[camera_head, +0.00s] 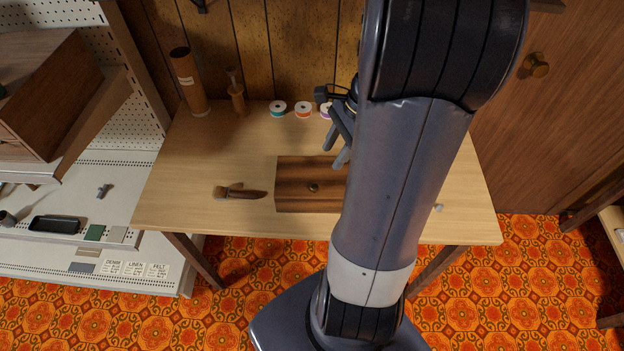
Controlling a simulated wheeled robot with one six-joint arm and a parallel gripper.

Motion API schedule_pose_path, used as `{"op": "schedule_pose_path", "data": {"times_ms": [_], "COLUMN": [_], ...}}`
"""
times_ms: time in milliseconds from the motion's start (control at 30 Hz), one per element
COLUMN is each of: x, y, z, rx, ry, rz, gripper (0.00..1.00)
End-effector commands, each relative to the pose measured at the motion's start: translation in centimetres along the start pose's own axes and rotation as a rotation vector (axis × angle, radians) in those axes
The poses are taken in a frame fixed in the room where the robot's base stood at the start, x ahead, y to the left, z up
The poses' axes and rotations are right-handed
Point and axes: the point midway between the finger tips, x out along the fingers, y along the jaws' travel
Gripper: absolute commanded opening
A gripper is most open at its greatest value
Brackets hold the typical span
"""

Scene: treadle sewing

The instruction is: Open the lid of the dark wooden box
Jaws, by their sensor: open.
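The dark wooden box (300,184) sits on the light wooden table (200,165), near its front edge. I cannot make out a raised lid; the box looks closed. My gripper (341,146) is open, with its grey fingers above the back right of the visible part of the box. The fingers look empty and apart from the knob. The rest of the gripper is partly hidden by my arm.
A brown wooden-handled tool (240,192) lies left of the box. Several thread spools (303,109) stand along the back. A tall brown cylinder (188,80) and a wooden spindle (236,95) stand at the back left. A pegboard shelf (120,190) adjoins the table's left side.

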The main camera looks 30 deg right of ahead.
Motion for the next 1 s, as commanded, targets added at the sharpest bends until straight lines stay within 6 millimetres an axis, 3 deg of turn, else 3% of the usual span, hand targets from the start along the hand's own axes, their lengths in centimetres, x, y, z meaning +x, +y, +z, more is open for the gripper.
{"op": "schedule_pose_path", "data": {"times_ms": [500, 700, 1000], "x": [8.8, 10.0, 10.0], "y": [0.1, 0.1, 0.1], "z": [0.1, 0.1, 0.1], "rx": [-0.006, -0.005, -0.006], "ry": [0.001, 0.002, 0.003], "rz": [0.005, 0.003, 0.002], "gripper": [0.41, 0.41, 0.38]}}
